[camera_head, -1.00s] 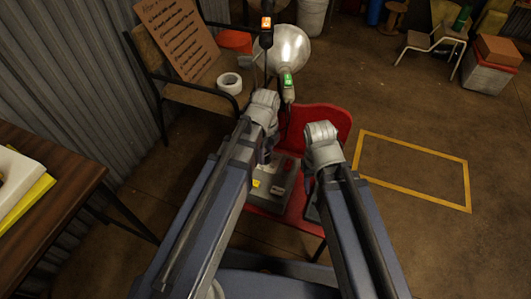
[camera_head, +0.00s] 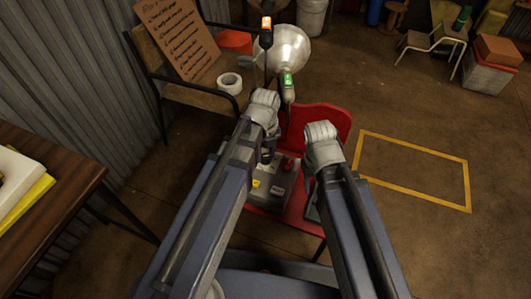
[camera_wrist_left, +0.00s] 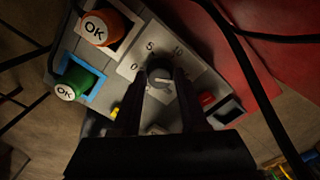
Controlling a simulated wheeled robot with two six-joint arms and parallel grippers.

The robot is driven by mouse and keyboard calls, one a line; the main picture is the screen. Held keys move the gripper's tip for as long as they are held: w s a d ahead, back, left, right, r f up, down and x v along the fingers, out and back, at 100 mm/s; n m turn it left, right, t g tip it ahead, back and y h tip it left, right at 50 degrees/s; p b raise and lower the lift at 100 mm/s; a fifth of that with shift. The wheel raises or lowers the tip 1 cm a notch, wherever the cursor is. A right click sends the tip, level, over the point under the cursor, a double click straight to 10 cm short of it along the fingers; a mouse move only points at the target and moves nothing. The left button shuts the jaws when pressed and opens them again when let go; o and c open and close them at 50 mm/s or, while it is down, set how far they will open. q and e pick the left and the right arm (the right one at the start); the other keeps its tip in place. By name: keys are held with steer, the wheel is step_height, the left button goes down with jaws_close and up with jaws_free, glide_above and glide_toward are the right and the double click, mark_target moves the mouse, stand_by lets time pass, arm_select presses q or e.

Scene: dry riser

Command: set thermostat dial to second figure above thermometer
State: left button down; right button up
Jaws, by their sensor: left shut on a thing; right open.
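A grey control box (camera_head: 280,178) rests on the red chair. In the left wrist view its pale scale plate (camera_wrist_left: 133,66) carries the figures 0, 5 and 10, and a dark round dial (camera_wrist_left: 158,72) with a light pointer mark sits in the middle. The fingers of my left gripper (camera_wrist_left: 160,82) are shut on the dial and hide part of the scale. In the head view my left gripper (camera_head: 266,155) is over the box, its tips hard to see. My right gripper (camera_head: 313,200) is open, right of the box, mostly hidden by its own arm. I cannot make out a thermometer.
A lamp (camera_head: 284,48), a tape roll (camera_head: 229,83) and a written board (camera_head: 180,38) are further back.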

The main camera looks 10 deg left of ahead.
mark_target(266, 156)
stand_by(0.3)
arm_select(q)
steer(key=shift+c, duration=2.2)
jaws_free()
step_height(266, 156, up, 8)
steer(key=p, duration=0.8)
steer(key=shift+f, duration=0.1)
arm_select(e)
step_height(266, 156, up, 8)
steer(key=shift+f, duration=0.1)
